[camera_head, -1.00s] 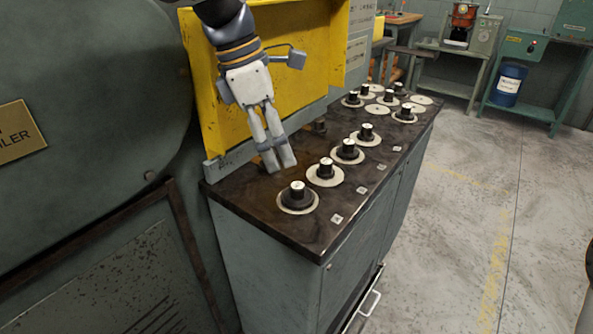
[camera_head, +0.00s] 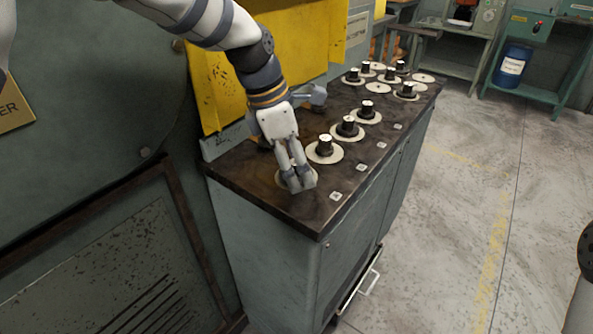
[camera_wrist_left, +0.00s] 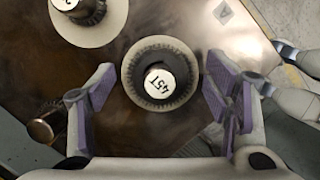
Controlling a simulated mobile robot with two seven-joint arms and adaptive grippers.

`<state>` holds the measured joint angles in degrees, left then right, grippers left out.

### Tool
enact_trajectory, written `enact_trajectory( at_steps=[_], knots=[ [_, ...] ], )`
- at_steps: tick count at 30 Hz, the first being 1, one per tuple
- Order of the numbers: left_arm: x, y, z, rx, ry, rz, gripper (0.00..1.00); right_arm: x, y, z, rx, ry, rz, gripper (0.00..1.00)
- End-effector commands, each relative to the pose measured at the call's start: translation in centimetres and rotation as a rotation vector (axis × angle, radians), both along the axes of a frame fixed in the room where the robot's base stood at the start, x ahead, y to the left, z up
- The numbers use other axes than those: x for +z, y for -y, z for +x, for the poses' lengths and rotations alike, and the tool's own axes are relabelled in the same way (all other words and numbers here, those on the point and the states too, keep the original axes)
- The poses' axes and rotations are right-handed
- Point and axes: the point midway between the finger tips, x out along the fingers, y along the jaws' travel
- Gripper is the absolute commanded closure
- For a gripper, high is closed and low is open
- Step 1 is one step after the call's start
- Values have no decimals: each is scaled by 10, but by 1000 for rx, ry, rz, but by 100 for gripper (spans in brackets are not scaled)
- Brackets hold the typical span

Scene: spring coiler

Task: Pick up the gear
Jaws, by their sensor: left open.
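The gear (camera_wrist_left: 159,82) is dark and toothed, with a hub whose pale top is marked "45T". It sits on a round pale disc (camera_wrist_left: 133,78) at the near end of the bench top. My left gripper (camera_head: 299,184) is open above this spot and hides most of the gear in the head view. In the left wrist view, the purple-padded fingers of my left gripper (camera_wrist_left: 159,75) stand on either side of the gear, with a gap on both sides.
Another gear (camera_head: 325,146) stands on its disc just behind, with several more farther along the dark bench top (camera_head: 245,170). A yellow panel (camera_head: 290,55) rises at the back. A short cylindrical metal part (camera_wrist_left: 44,127) lies left of the gripper.

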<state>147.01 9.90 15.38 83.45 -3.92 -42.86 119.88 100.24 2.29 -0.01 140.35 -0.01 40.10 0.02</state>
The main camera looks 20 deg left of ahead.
Motion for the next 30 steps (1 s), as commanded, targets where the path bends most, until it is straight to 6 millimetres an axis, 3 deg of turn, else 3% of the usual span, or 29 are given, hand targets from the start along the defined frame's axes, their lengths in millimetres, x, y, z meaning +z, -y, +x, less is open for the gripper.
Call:
enact_trajectory(
  at_steps=[1,9,16,20,23,30],
  knots=[
    [1,0,0,0,1,-1,33,0,0,0,0,1,0,60],
    [1,0,0,0,0,0,92,0,0,0,0,1,0,60],
    [3,0,0,0,1,-1,92,1,0,0,0,1,0,60],
    [16,0,1,1,6,1,92,2,0,2,0,6,0,60],
    [38,0,1,0,8,0,92,4,0,4,0,13,-1,60],
    [111,27,-57,-4,23,3,92,30,0,31,0,115,1,60]
  ],
)
